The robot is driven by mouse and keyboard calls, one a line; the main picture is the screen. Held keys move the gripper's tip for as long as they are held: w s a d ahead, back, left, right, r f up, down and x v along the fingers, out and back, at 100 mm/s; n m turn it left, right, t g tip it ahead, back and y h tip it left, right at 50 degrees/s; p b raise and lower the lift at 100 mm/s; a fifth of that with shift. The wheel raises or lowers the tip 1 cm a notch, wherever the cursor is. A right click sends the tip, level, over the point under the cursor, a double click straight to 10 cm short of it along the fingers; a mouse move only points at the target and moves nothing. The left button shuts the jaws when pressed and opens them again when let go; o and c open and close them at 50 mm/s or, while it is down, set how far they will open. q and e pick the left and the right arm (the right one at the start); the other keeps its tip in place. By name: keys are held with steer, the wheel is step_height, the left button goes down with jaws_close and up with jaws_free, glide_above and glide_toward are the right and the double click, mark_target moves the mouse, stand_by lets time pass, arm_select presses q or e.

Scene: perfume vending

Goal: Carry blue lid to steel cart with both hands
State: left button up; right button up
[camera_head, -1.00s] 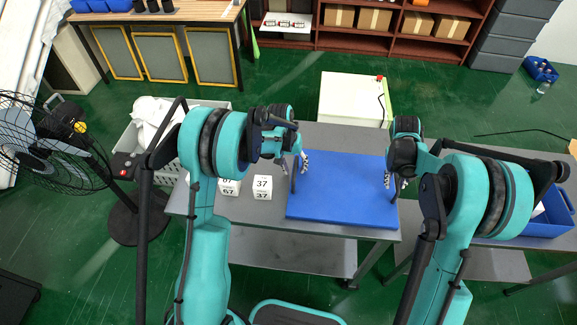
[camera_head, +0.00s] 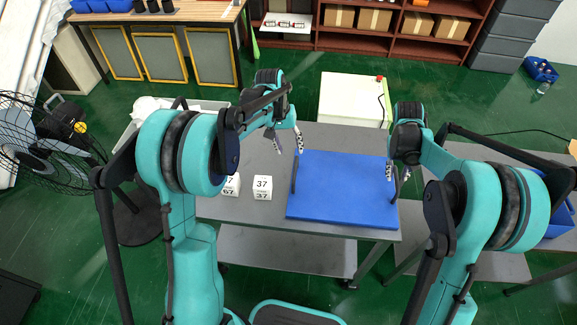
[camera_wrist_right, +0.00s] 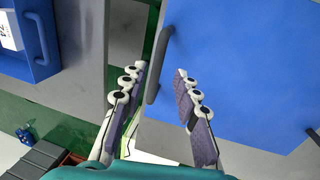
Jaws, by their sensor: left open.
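The blue lid (camera_head: 345,195) lies flat on the grey steel cart (camera_head: 240,207), on the right part of its top. The lid has a dark upright handle (camera_head: 294,178) at its left edge and another at its right edge. My left gripper (camera_head: 290,151) is open and empty, beyond and above the left handle, apart from it. My right gripper (camera_head: 397,173) is at the right edge of the lid. In the right wrist view its fingers (camera_wrist_right: 161,70) are spread, with the right handle (camera_wrist_right: 158,73) between the fingertips, a gap showing on each side.
Two white number boxes, one marked 37 (camera_head: 262,188), stand left of the lid. A second grey table with a blue bin (camera_head: 560,215) is at right. A white box (camera_head: 352,100) stands behind the cart. A black fan (camera_head: 50,130) stands at far left.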

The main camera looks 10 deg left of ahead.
step_height(320, 180, up, 7)
steer(key=a, duration=0.1)
steer(key=shift+a, duration=0.2)
steer(key=shift+s, duration=0.1)
